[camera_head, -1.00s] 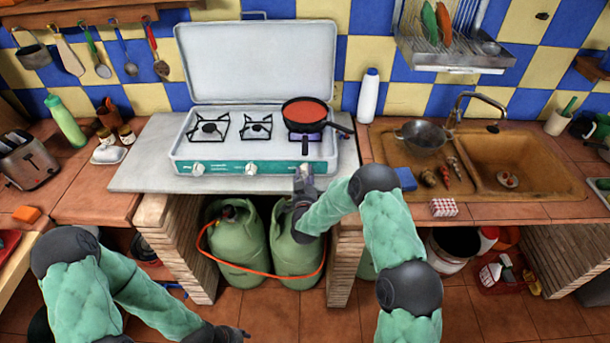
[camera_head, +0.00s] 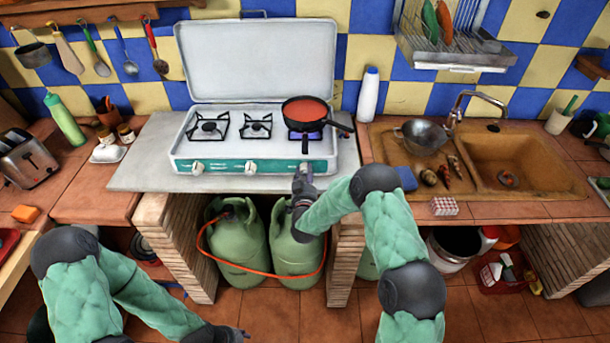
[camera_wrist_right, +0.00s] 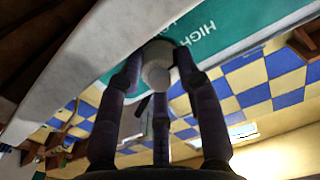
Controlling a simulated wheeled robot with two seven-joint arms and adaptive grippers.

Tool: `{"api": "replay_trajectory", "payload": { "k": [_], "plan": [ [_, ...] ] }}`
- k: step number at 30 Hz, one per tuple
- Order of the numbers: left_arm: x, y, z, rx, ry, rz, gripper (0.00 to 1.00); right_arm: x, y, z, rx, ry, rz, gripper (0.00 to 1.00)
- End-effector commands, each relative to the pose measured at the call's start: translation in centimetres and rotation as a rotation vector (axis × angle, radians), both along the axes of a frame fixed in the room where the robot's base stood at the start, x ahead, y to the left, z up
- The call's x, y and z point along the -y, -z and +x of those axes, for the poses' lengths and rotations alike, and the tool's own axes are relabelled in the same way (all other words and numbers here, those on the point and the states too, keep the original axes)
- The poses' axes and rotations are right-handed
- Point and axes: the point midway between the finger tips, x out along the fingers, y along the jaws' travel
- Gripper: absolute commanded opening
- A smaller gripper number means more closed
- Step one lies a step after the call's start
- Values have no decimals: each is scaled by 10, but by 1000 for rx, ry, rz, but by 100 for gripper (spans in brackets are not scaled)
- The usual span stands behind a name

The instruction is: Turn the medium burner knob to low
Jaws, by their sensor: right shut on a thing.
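The camping stove's teal front panel (camera_head: 225,167) carries a row of white knobs. The left knob (camera_head: 197,168) and the middle knob (camera_head: 250,167) are clear of my grippers. My right gripper (camera_head: 303,174) is at the right-hand knob and mostly hides it in the head view. In the right wrist view, the fingers close around this white round knob (camera_wrist_right: 157,70), beside the panel's "HIGH" lettering (camera_wrist_right: 195,35). The knob's pointer direction cannot be made out. My left gripper (camera_head: 243,333) hangs low at the bottom of the head view, away from the stove; its jaws are unclear.
A pan of red sauce (camera_head: 306,110) sits on the right burner, with a bluish flame below and its handle above the right-hand knob. Two green gas bottles (camera_head: 293,245) with an orange hose stand under the counter. A sink (camera_head: 530,165) is at the right.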

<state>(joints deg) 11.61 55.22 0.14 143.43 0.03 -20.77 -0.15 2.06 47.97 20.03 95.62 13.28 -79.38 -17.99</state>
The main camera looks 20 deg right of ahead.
Motion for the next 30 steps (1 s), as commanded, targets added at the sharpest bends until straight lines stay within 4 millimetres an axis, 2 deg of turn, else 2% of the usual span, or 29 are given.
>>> {"api": "replay_trajectory", "payload": {
  "k": [12, 30],
  "plan": [
    [0, 15, 0, 0, 0, 0, 45, 0, -4, 2, -92, 2, -359, 3],
    [0, 23, 0, 0, 0, 0, 45, -2, -5, 3, -236, 2, -863, 3]
  ]
}}
